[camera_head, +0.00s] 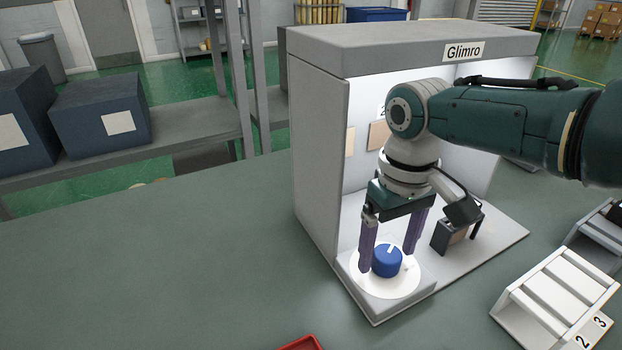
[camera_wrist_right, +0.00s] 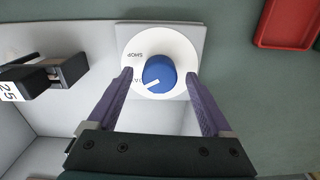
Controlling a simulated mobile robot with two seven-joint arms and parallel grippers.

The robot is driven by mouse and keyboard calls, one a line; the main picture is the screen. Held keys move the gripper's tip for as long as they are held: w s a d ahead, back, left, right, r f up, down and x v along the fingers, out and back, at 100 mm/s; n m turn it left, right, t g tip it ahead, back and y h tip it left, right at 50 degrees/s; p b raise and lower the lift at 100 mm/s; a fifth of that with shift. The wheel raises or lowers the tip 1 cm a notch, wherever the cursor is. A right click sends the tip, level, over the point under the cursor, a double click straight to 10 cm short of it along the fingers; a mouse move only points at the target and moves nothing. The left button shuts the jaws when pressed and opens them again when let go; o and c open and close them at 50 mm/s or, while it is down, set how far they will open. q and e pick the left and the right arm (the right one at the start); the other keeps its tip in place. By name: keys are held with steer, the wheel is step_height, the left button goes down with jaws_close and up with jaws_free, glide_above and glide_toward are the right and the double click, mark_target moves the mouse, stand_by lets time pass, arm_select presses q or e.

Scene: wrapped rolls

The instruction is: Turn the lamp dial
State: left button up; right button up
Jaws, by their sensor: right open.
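The lamp dial is a blue knob (camera_head: 387,261) with a white pointer line, on a round white plate (camera_head: 398,288) at the front corner of the grey light booth labelled Glimro (camera_head: 320,150). My right gripper (camera_head: 390,262) points down with its purple fingers open, one on each side of the knob. In the right wrist view the knob (camera_wrist_right: 159,74) lies between the fingertips (camera_wrist_right: 160,82), with a visible gap on each side. The plate carries the word SHOP and another marking partly hidden by the knob and a finger. My left gripper is out of view.
A small dark block-shaped stand (camera_head: 455,236) sits on the booth floor to the right of the dial. A white slatted rack (camera_head: 560,295) stands at the right. A red tray (camera_head: 302,343) shows at the bottom edge. The table's left side is clear.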

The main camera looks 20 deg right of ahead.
mark_target(388, 254)
step_height(388, 254, up, 10)
steer(key=p, duration=0.3)
steer(key=shift+p, duration=0.35)
steer(key=shift+f, duration=0.1)
steer(key=s+a+f+n+t+y, duration=0.1)
steer(key=s+a+f+n, duration=0.25)
steer(key=s+a, duration=0.65)
steer(key=s+d+r+m+t, duration=0.1)
steer(key=s+d+r, duration=0.1)
steer(key=s, duration=0.4)
steer(key=s+d+r+m+t, duration=0.1)
steer(key=s+d+r+t, duration=0.15)
steer(key=s, duration=0.25)
step_height(388, 254, up, 38)
steer(key=p, duration=3.7)
steer(key=shift+a+g+h+p, duration=0.3)
steer(key=shift+a+g+h, duration=0.05)
steer(key=shift+g+h, duration=0.1)
